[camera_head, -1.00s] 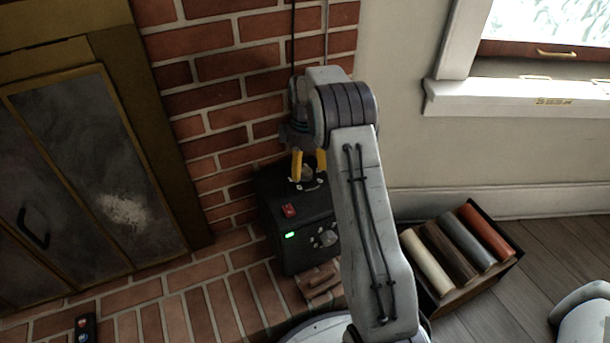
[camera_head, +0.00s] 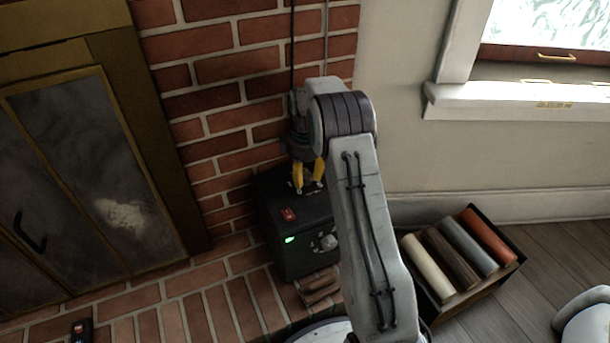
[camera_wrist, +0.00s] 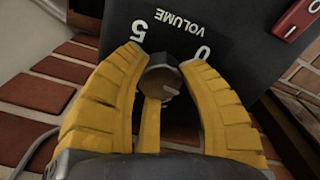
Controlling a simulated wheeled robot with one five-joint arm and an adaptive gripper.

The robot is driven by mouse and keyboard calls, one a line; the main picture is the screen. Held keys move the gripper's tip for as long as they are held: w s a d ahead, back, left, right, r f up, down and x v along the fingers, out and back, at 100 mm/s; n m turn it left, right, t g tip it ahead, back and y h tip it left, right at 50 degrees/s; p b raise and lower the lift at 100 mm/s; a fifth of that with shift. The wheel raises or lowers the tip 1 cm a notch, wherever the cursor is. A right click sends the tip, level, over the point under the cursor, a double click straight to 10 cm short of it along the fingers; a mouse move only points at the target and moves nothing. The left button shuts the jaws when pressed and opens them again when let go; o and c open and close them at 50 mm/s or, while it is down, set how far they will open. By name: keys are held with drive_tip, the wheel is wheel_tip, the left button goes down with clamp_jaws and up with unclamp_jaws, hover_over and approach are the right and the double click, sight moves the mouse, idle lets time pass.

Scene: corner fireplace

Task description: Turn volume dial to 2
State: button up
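The volume dial (camera_wrist: 163,76) is a small dark knob with a light mark, on top of a black box (camera_head: 300,255). The box top reads "VOLUME", with "5" and "0" beside the dial, upside down in the wrist view. My gripper (camera_head: 308,188) points down at the box top; its yellow fingers show large in the wrist view (camera_wrist: 163,60). The grey fingertips are on either side of the dial, with another yellow finger behind it. I cannot tell whether they press on it. The dial is mostly hidden in the head view, and the "2" is not visible.
A red switch (camera_head: 288,215), green light (camera_head: 290,239) and a front knob (camera_head: 329,242) are on the box. A brick wall (camera_head: 240,65) stands close behind. A crate of rolls (camera_head: 515,262) is at right; a remote (camera_head: 81,330) lies at lower left.

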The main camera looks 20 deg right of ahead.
drive_tip(key=c, duration=0.6)
drive_tip(key=shift+o, duration=0.2)
drive_tip(key=shift+r+m+p, duration=0.1)
drive_tip(key=shift+m+p, duration=0.3)
drive_tip(key=shift+p, duration=0.1)
drive_tip(key=shift+s+r+m+p, duration=0.1)
drive_tip(key=shift+m+p, duration=0.5)
drive_tip(key=shift+p, duration=0.1)
drive_tip(key=m+p, duration=0.2)
drive_tip(key=shift+m, duration=0.4)
drive_tip(key=m+p, duration=0.1)
drive_tip(key=m, duration=0.1)
drive_tip(key=m+p, duration=0.1)
drive_tip(key=m, duration=0.1)
drive_tip(key=m+p, duration=0.1)
drive_tip(key=shift+f+m, duration=0.25)
drive_tip(key=shift+m, duration=0.15)
